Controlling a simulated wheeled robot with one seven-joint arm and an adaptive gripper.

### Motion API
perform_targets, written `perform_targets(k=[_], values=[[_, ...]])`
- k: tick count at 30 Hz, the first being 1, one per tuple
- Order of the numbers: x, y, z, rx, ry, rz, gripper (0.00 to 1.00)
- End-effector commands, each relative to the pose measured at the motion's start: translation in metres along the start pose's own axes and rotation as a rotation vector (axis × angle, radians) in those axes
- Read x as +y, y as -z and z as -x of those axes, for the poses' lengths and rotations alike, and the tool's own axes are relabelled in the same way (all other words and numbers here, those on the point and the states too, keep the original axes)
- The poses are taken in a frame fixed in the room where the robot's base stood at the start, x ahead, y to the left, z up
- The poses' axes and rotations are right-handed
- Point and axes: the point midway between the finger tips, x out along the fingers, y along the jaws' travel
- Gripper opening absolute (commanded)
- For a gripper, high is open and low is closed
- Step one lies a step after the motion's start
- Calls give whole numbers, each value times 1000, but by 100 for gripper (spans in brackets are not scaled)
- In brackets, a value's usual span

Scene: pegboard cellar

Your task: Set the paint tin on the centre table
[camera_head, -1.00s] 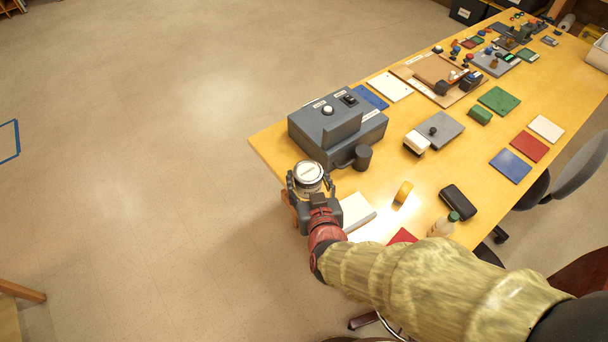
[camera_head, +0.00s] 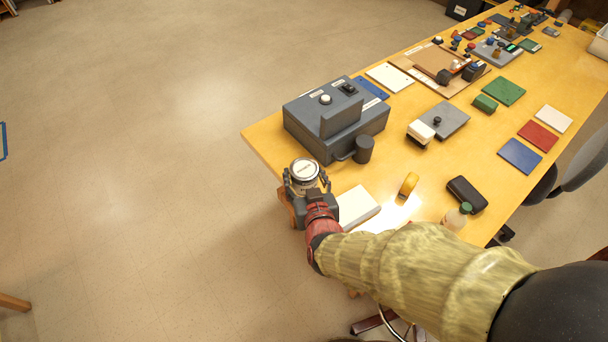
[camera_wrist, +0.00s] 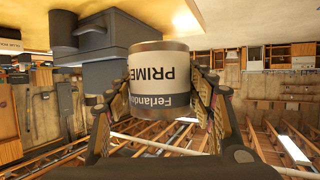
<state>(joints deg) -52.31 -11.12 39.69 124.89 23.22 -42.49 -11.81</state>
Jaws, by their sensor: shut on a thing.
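The paint tin (camera_head: 304,171) is a small round can with a silver lid and a white label. In the wrist view the tin (camera_wrist: 161,82) shows a label reading "PRIMER", upside down in that picture. My gripper (camera_head: 308,184) is shut on the tin, with one finger on each side. In the wrist view my gripper (camera_wrist: 160,100) has its fingers against the tin's sides. The tin is at the near left edge of the long yellow table (camera_head: 265,140), beside the grey machine. I cannot tell which table is the centre table.
The grey machine (camera_head: 320,120) with a dark cylinder (camera_head: 364,149) stands close behind the tin. Open floor (camera_head: 120,150) stretches to the left.

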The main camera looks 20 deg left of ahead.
Motion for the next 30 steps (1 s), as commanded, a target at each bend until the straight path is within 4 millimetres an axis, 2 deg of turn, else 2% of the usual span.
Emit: perform_targets(k=[1,9,15,18,26,30], values=[[4,-3,-14,0,-4,-1,17],[14,-5,-79,1,-3,0,17],[18,-28,-117,0,-2,0,17],[19,-33,-128,2,-1,1,17],[21,-40,-142,2,-2,-1,17],[20,-61,-150,-1,-1,0,17]])
